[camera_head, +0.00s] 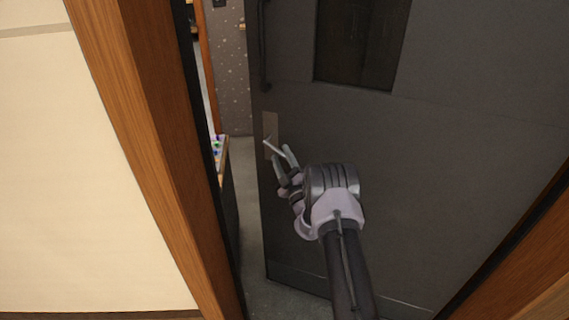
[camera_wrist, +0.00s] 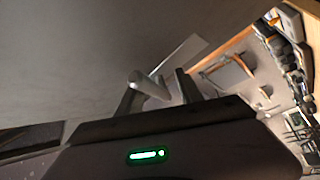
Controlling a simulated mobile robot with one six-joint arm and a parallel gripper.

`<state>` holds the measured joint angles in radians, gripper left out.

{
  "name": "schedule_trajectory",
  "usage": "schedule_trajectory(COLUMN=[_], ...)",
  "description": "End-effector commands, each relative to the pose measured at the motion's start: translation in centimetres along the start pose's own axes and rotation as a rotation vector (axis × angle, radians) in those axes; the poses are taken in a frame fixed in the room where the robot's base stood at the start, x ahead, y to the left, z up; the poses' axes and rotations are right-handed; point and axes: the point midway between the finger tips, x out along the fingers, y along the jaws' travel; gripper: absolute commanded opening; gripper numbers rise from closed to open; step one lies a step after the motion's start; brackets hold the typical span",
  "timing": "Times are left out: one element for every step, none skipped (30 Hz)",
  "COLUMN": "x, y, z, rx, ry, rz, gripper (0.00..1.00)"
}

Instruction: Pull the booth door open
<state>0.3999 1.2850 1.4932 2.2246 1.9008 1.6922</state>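The dark grey booth door (camera_head: 450,150) stands ajar, with a gap between its left edge and the wooden frame. Its metal lever handle (camera_head: 272,147) sits on a pale plate (camera_head: 270,128) near that edge. My gripper (camera_head: 284,160) is at the lever's free end. In the wrist view the lever (camera_wrist: 155,88) reaches in between the two spread fingers of my gripper (camera_wrist: 158,92). The fingers look apart, with space around the lever; I cannot tell whether one touches it. The palm and wrist hide part of the door behind them.
The wooden door frame (camera_head: 150,150) and a cream wall (camera_head: 70,170) stand at left; more wooden frame (camera_head: 540,280) is at lower right. A dark vertical pull bar (camera_head: 263,45) and a window (camera_head: 360,40) are on the door. A room with a desk shows through the gap.

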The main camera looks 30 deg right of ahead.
Motion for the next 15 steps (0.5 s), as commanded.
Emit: schedule_trajectory(x=[-0.4, -0.7, -1.3, -1.9, -2.5, -3.4, -4.2, -4.9, -5.9, -6.7, -7.5, -8.6, -9.4, -10.2, -11.4], y=[-0.1, -0.1, -0.1, -0.1, 0.0, 0.0, 0.0, 0.0, 0.0, 0.0, 0.0, 0.0, 0.0, 0.0, 0.0], z=[0.1, 0.1, 0.1, 0.1, 0.1, 0.0, 0.0, 0.0, 0.0, 0.1, 0.1, 0.0, 0.0, 0.0, 0.1], rx=[0.000, 0.001, 0.001, 0.001, 0.002, 0.003, 0.002, 0.002, 0.003, 0.003, 0.002, 0.004, 0.004, 0.004, 0.004], ry=[-0.003, -0.003, -0.003, -0.004, -0.004, -0.005, -0.005, -0.004, -0.006, -0.006, -0.005, -0.006, -0.006, -0.005, -0.006], rz=[-0.004, -0.004, -0.006, -0.005, -0.005, -0.005, -0.006, -0.005, -0.005, -0.005, -0.005, -0.006, -0.005, -0.005, -0.004], gripper=[0.39, 0.39, 0.39, 0.39, 0.39, 0.39, 0.39, 0.39, 0.39, 0.39, 0.39, 0.39, 0.39, 0.39, 0.39])
